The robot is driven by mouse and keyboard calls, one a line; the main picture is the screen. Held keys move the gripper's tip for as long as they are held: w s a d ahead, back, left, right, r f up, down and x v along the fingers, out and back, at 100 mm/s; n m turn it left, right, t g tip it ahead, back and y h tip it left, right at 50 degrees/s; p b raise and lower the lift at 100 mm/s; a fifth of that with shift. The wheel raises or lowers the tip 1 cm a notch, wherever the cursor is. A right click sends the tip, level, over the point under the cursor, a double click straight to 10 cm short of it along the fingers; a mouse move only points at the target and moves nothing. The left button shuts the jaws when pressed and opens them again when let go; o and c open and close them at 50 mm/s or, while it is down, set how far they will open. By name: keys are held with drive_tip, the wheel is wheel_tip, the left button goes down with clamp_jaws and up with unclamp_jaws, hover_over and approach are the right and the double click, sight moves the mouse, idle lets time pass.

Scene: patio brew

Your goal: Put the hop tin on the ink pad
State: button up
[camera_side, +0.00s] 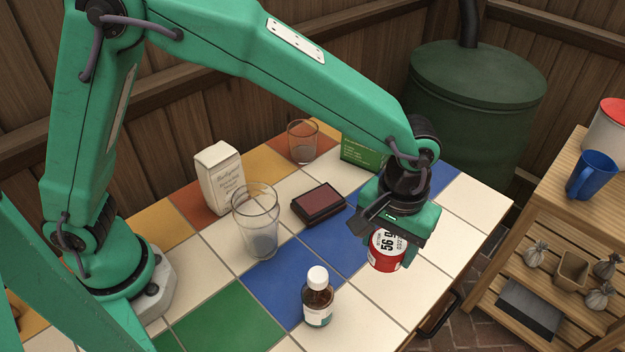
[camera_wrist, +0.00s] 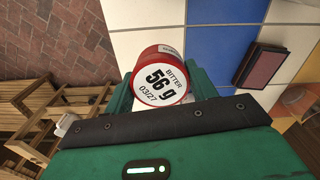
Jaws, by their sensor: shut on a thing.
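The hop tin (camera_side: 386,250) is a red and white round tin with a "BITTER 56 g" label, which faces the camera in the wrist view (camera_wrist: 160,84). My gripper (camera_side: 397,238) is shut on the tin near the right side of the tiled table; its jaws flank the tin in the wrist view (camera_wrist: 157,92). I cannot tell whether the tin touches the table. The ink pad (camera_side: 319,203) is a dark-framed, reddish-brown pad lying flat, left of and behind the tin. It also shows at the right in the wrist view (camera_wrist: 262,64).
A large clear glass (camera_side: 256,222) and a white carton (camera_side: 219,178) stand left of the pad. A brown bottle (camera_side: 318,298) stands in front. A smaller glass (camera_side: 302,141) and a green box (camera_side: 362,152) are behind. Bare tiles lie between tin and pad.

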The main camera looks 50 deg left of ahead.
drive_tip(key=s+a+r+n, duration=0.2)
drive_tip(key=a+r+n, duration=0.2)
drive_tip(key=a+n, duration=0.8)
hover_over(319, 199)
wheel_tip(319, 199, down, 7)
drive_tip(key=shift+r, duration=0.1)
idle(0.3)
drive_tip(key=shift+f, duration=2)
drive_tip(key=shift+f, duration=0.1)
drive_tip(key=o, duration=1)
